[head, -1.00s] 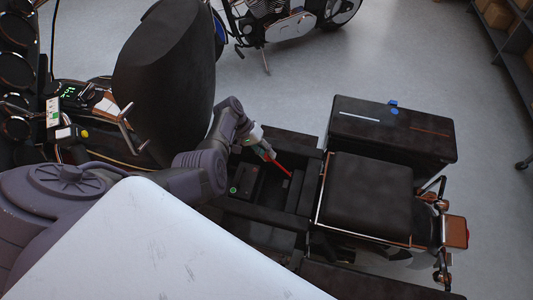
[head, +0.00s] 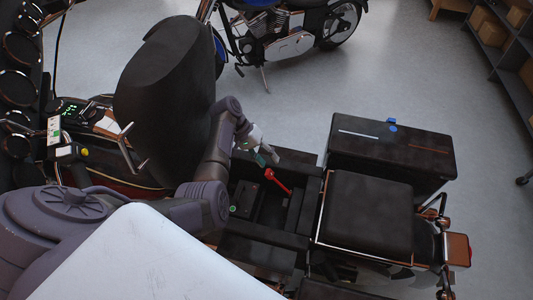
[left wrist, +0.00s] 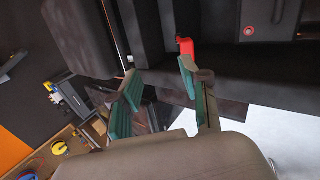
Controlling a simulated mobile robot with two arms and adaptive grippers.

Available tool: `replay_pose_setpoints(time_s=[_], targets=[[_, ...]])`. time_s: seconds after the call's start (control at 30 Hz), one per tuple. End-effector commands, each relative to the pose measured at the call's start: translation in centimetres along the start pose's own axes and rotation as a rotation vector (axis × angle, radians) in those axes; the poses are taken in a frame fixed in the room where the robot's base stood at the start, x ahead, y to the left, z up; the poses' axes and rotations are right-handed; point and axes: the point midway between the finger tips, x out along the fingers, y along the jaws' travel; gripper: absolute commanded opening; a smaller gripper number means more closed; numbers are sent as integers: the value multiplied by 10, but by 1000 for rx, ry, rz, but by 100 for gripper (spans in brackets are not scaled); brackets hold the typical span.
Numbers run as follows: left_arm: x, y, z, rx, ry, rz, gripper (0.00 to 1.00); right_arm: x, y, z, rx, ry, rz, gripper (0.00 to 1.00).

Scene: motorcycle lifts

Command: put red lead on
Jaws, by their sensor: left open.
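The red lead (head: 280,182) shows in the open bay of the motorcycle, its thicker red end up and its thin part running down to the right. A dark battery-like box (head: 244,198) with a small green-ringed spot sits to its left. Whether the lead touches the box I cannot tell. My left gripper (head: 264,156) is open, just above the lead's thick end in the head view. In the left wrist view the red lead (left wrist: 186,46) shows by the tip of the right-hand green finger; contact is unclear. A red round terminal (left wrist: 249,31) lies farther right. My right gripper is not seen.
A black seat (head: 368,212) and a black side case (head: 390,145) lie right of the bay. A tall dark backrest or seat (head: 165,95) stands left, close to my arm. Another motorcycle (head: 285,35) and shelves (head: 505,50) are behind. Open floor lies between.

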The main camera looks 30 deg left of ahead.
Motion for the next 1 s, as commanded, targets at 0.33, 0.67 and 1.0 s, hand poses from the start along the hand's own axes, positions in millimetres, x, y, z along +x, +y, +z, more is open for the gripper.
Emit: replay_pose_setpoints(time_s=[0.33,0.67,1.0], targets=[[-21,16,2,-1,-2,0,46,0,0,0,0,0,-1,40],[-22,17,2,41,0,-10,21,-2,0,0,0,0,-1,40],[-34,37,12,847,-26,-193,0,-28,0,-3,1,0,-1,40]])
